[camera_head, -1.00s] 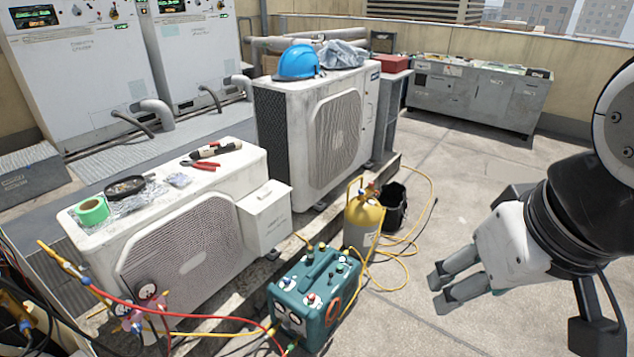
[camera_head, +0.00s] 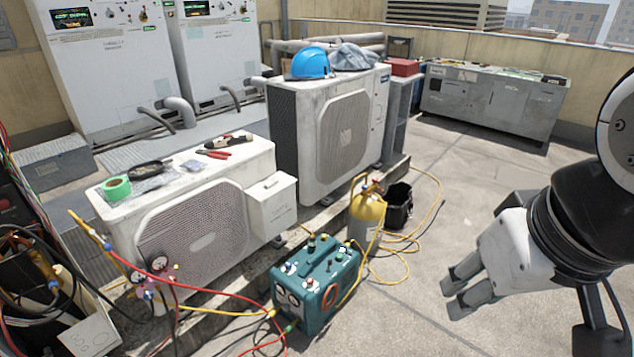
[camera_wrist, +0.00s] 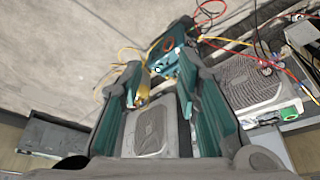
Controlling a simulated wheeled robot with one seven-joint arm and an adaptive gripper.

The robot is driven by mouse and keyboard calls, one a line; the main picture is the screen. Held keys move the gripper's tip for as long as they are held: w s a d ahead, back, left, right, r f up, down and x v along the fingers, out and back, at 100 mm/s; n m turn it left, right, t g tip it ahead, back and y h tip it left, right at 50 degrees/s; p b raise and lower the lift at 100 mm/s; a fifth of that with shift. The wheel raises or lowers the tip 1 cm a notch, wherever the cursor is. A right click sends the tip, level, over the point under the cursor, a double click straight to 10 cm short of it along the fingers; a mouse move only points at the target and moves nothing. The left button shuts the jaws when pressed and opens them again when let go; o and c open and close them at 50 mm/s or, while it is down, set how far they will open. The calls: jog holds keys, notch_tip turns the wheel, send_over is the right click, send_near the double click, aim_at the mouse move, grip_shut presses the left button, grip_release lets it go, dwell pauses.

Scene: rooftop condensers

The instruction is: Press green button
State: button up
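A teal recovery machine (camera_head: 318,285) stands on the ground at the front middle, with several small knobs and buttons on its top and gauges on its face. It also shows in the wrist view (camera_wrist: 163,58). Two tall white cabinets (camera_head: 105,75) at the back left carry panels with small knobs and lit displays. I cannot tell for sure which small control is the green button. My gripper (camera_head: 450,297) hangs over bare floor at the right, well apart from the machine and cabinets. Its fingers are apart with nothing between them, as the wrist view shows (camera_wrist: 160,80).
A yellow gas cylinder (camera_head: 366,212) and a black bucket (camera_head: 398,208) stand behind the machine. Red and yellow hoses lie across the front floor. Two white condensers (camera_head: 205,238) (camera_head: 318,130) and a grey bench (camera_head: 490,101) stand further back. Floor at the right is clear.

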grip_shut()
dwell(1.0)
